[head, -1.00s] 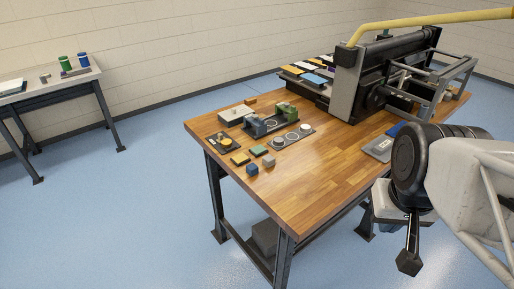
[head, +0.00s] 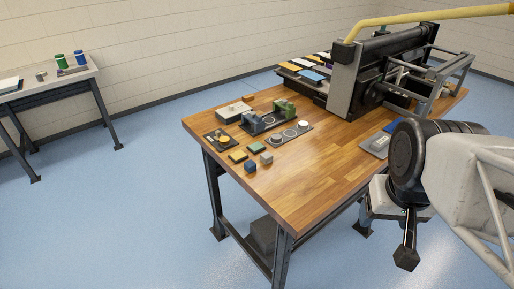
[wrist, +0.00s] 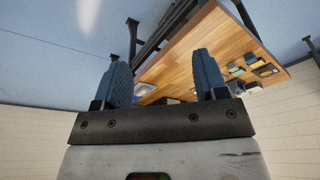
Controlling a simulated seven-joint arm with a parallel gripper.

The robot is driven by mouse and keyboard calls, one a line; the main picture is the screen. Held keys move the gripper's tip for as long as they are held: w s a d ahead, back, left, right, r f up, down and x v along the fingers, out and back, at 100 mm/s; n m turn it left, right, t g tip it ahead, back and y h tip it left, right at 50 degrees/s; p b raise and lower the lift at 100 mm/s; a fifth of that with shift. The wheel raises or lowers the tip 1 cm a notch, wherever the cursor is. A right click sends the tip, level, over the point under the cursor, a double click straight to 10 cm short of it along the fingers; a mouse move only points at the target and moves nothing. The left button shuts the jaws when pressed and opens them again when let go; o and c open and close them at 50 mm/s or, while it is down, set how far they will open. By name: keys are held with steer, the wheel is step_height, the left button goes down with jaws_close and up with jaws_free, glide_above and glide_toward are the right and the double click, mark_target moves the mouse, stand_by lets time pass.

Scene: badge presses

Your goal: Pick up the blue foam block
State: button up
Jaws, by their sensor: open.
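A small blue block (head: 250,167) sits on the wooden table near its left front edge, beside a small grey block (head: 266,157). The two are close together. My gripper (head: 406,248) hangs at the right in the head view, in front of the table's right side and well apart from the blue block. In the wrist view, my gripper (wrist: 163,76) has two blue ribbed fingers spread wide with nothing between them. Small items lie on the tabletop at the right of the wrist view; I cannot pick out the blue block there.
Small presses (head: 268,119) stand farther back. A large machine (head: 375,75) fills the back right. The table's front middle is clear.

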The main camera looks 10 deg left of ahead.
steer(key=n+g, duration=0.3)
steer(key=n, duration=0.6)
glide_above(250, 163)
steer(key=f, duration=1.4)
steer(key=shift+s+d+f, duration=0.15)
steer(key=shift+s+d, duration=0.1)
steer(key=shift+d, duration=0.1)
steer(key=shift+w+a+f, duration=0.15)
steer(key=shift+a+f, duration=0.15)
steer(key=shift+a, duration=0.1)
steer(key=shift+f, duration=1.3)
